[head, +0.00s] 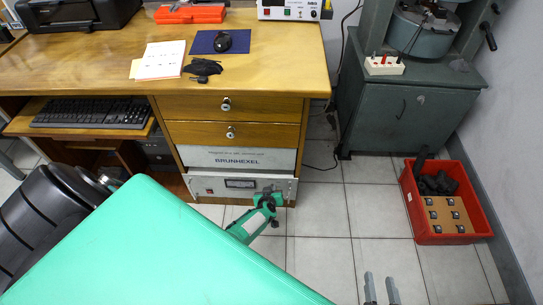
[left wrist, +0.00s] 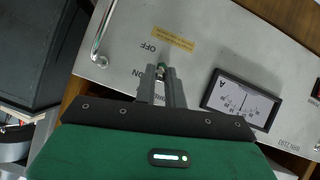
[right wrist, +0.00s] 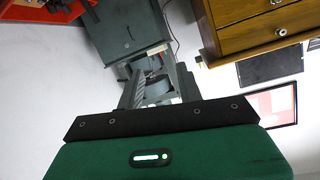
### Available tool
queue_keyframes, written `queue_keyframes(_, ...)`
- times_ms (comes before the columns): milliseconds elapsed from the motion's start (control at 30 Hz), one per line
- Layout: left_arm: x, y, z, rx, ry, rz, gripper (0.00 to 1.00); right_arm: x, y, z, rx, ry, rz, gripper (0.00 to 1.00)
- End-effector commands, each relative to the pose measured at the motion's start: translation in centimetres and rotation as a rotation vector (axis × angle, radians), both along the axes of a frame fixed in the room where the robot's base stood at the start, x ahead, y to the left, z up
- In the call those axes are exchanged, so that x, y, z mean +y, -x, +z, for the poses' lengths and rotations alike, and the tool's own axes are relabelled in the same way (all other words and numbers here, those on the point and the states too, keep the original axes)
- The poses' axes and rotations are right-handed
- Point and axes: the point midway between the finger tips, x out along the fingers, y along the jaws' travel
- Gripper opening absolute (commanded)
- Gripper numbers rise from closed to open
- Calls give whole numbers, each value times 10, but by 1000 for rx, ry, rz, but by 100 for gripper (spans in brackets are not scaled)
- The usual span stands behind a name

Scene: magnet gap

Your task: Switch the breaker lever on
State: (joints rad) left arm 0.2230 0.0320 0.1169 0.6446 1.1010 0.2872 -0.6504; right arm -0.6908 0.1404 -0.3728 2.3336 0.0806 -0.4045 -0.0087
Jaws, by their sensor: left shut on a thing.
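The breaker lever (left wrist: 161,67) is a small piece on a grey metal panel (left wrist: 110,62). In the left wrist view it shows at the fingertips of my left gripper (left wrist: 162,76), between an OFF label and a partly covered ON label. My left gripper is shut on it, and the fingers hide most of it, so I cannot tell its exact position. In the head view my left gripper (head: 270,192) reaches the panel (head: 210,188) below the desk drawers; the lever is hidden there. My right gripper (head: 381,288) is open and empty above the floor; its parted fingers show in the right wrist view (right wrist: 158,82).
The panel carries a meter (left wrist: 241,99) and a metal handle (left wrist: 101,47). The wooden desk (head: 110,60) stands above it. A grey cabinet (head: 400,120) and a red crate (head: 450,240) stand at right. The tiled floor (head: 325,225) between is clear.

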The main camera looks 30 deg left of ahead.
Motion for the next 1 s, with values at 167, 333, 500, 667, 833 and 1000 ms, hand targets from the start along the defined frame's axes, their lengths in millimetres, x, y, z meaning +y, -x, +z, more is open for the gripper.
queue_keyframes(167, 0, 2, 1, 27, 16, 1, 0, -13, -3, 2, 78, 60, -6, 36)
queue_keyframes(333, 0, 1, 1, 39, 23, 0, 0, -21, -2, -1, 135, 98, -7, 36)
queue_keyframes(500, 0, 1, 1, 46, 27, 0, 0, -26, -1, -3, 165, 117, -10, 36)
queue_keyframes(667, 0, 0, 1, 48, 29, -1, 0, -27, -1, -3, 174, 123, -10, 36)
queue_keyframes(833, 0, 0, 1, 47, 29, 0, 0, -27, -1, -3, 174, 123, -10, 36)
queue_keyframes(1000, 0, 0, 1, 47, 29, 0, 17, -27, -1, -3, 173, 122, -10, 36)
